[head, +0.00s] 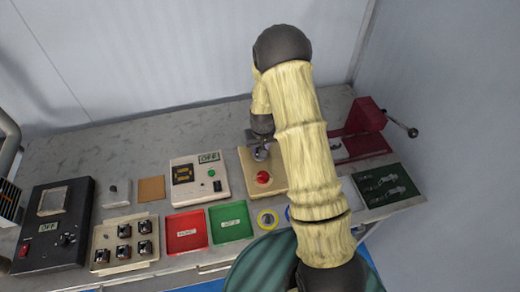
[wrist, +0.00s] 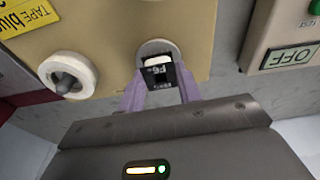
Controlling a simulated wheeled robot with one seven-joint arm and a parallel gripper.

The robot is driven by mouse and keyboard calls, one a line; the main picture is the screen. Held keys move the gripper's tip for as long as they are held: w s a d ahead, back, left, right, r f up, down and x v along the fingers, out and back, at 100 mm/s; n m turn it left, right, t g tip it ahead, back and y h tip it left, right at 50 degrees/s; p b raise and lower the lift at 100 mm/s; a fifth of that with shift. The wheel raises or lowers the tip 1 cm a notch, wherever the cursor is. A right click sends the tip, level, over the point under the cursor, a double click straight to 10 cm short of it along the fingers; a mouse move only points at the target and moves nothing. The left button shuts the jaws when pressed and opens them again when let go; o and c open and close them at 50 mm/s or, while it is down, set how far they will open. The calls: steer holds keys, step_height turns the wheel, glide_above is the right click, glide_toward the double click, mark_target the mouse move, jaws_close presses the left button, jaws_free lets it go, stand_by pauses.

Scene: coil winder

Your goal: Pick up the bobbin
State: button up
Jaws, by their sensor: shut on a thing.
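The bobbin (wrist: 159,67) is in the wrist view, a small dark piece with pale lettering, a white top and a round grey-white flange or disc behind it. My gripper (wrist: 160,86) has its two purple fingers on either side of it, shut on it. The bobbin is over or at the tan board (wrist: 110,30); I cannot tell whether it still touches it. In the head view my gripper (head: 261,153) is low over the same tan board (head: 279,183), and my arm hides part of that area.
A white ring with a grey peg (wrist: 68,75) is close by on the board. A counter box marked OFF (head: 199,180) stands to the left. Red (head: 186,232) and green (head: 230,222) trays lie in front. A red press (head: 365,115) stands at the right.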

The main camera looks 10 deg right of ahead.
steer(key=shift+r, duration=0.1)
step_height(320, 180, up, 10)
steer(key=b, duration=0.2)
stand_by(0.7)
